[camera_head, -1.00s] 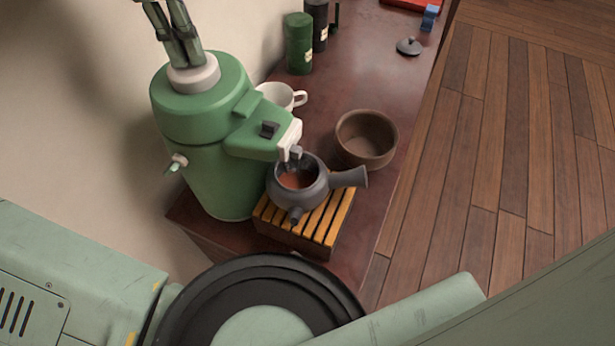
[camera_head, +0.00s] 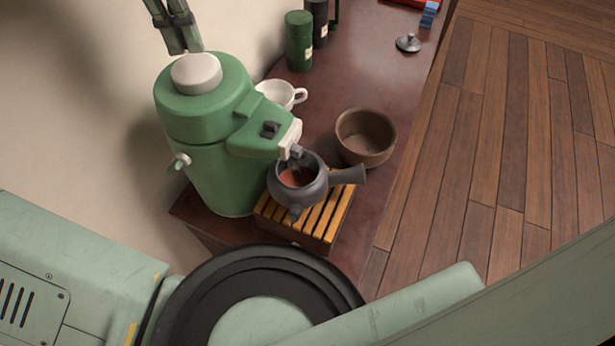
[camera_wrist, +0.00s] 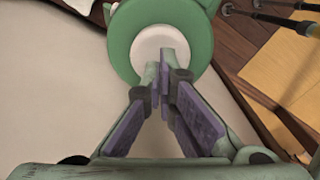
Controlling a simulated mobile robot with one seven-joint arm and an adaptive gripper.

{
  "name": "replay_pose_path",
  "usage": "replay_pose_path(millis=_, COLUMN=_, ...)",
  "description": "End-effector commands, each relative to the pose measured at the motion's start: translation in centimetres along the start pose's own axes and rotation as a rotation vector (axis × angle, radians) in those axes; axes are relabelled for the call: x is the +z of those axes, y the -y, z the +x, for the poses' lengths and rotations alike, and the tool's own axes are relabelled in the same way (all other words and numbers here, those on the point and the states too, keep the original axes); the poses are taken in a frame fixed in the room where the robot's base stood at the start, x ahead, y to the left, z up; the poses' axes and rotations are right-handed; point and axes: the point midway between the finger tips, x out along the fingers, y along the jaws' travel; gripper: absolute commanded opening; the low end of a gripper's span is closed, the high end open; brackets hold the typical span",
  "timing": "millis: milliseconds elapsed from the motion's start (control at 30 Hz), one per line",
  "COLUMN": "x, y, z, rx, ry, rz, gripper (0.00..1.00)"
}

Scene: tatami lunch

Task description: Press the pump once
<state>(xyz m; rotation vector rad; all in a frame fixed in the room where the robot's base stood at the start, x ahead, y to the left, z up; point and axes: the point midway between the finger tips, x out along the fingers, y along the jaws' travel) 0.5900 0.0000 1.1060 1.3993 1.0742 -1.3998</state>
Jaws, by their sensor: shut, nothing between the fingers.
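The green pump pot (camera_head: 212,150) stands upright at the near left of the dark table, with a round white pump button (camera_head: 196,72) on top. The button also shows in the wrist view (camera_wrist: 152,43), behind my fingertips. My gripper (camera_head: 187,50) is shut and empty, fingers pointing down, just above the button and apparently clear of it. A dark teapot (camera_head: 298,190) without a lid sits under the spout, with reddish-brown contents visible inside.
The teapot rests on a slatted wooden stand (camera_head: 325,222). A brown bowl (camera_head: 365,137), a white cup (camera_head: 280,94), a green canister (camera_head: 299,40) and a dark lid (camera_head: 408,43) are on the table (camera_head: 350,85). A wall is close on the left.

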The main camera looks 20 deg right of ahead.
Motion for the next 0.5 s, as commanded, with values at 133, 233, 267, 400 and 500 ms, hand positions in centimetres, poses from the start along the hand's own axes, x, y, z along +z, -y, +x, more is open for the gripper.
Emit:
replay_pose_path(millis=133, x=0.0, y=0.0, z=-1.9, rx=0.001, ry=0.000, rz=-0.001, gripper=0.00)
replay_pose_path(millis=233, x=-0.1, y=0.0, z=-2.6, rx=0.001, ry=-0.002, rz=-0.003, gripper=0.00)
replay_pose_path(millis=267, x=0.0, y=0.0, z=-2.9, rx=0.002, ry=-0.002, rz=-0.003, gripper=0.00)
replay_pose_path(millis=400, x=-0.1, y=0.0, z=-4.3, rx=0.001, ry=-0.002, rz=-0.003, gripper=0.00)
replay_pose_path(millis=500, x=0.0, y=0.0, z=-5.0, rx=0.000, ry=-0.001, rz=-0.002, gripper=0.00)
